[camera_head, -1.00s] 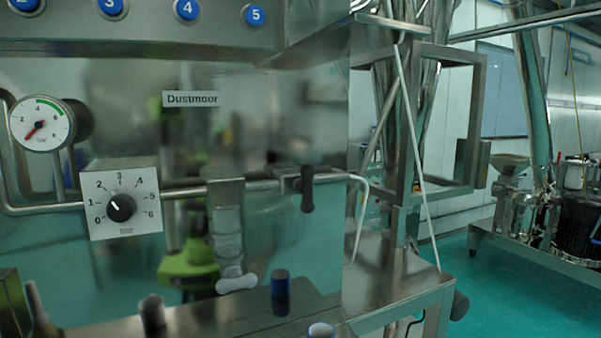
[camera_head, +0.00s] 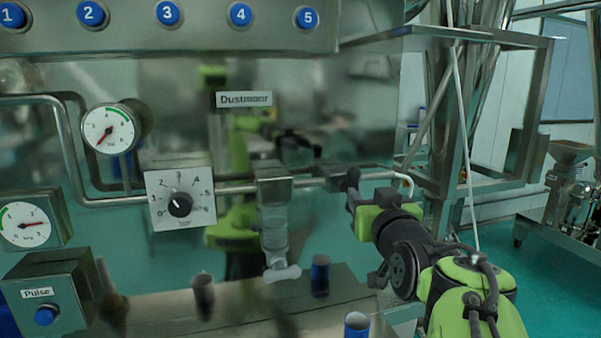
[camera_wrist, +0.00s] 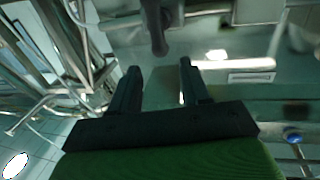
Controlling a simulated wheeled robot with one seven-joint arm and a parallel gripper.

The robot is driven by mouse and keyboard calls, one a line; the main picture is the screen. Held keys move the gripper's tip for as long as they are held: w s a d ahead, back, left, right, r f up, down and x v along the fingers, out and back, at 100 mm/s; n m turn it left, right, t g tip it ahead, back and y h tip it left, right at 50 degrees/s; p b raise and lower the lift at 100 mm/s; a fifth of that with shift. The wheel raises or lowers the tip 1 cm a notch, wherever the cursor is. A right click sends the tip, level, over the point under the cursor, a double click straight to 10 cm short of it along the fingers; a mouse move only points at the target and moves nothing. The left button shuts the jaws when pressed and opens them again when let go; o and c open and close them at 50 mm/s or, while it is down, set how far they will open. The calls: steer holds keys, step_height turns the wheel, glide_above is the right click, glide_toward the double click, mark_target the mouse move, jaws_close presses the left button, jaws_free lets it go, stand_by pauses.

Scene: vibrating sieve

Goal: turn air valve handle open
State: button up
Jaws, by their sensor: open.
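The air valve's dark handle (camera_wrist: 153,30) hangs from a metal pipe fitting in the wrist view. It sits ahead of my gripper (camera_wrist: 158,68), roughly in line with the gap between the two dark fingers. The fingers are apart and nothing is between them. In the camera_head view the valve handle (camera_head: 352,178) is on the horizontal pipe, right of centre. My gripper reaches it from the lower right and hides its lower part. Whether the fingers touch the handle cannot be told there.
A dial box (camera_head: 180,205) and a round gauge (camera_head: 109,128) are left along the pipe (camera_head: 235,188). A clear filter bowl (camera_head: 274,235) hangs left of the valve. A steel frame (camera_head: 535,100) stands at right.

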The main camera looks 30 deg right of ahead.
mark_target(356, 180)
steer(key=p+x, duration=0.2)
steer(key=x, duration=0.9)
steer(key=shift+w+d+p, duration=0.1)
steer(key=shift+p, duration=0.25)
steer(key=shift+c, duration=0.5)
jaws_close()
steer(key=shift+s+d+f+m+g+y+p, duration=0.15)
steer(key=shift+d+f+m+y+p, duration=0.45)
steer(key=shift+m, duration=2)
steer(key=shift+s+d+f+m+g+y+p, duration=0.2)
steer(key=shift+m+y+p, duration=0.6)
steer(key=shift+m, duration=1.8)
steer(key=shift+s+d+f+m+t+y+p, duration=0.15)
steer(key=shift+d+f+m+y+p, duration=0.45)
steer(key=shift+m, duration=2)
steer(key=shift+a, duration=0.15)
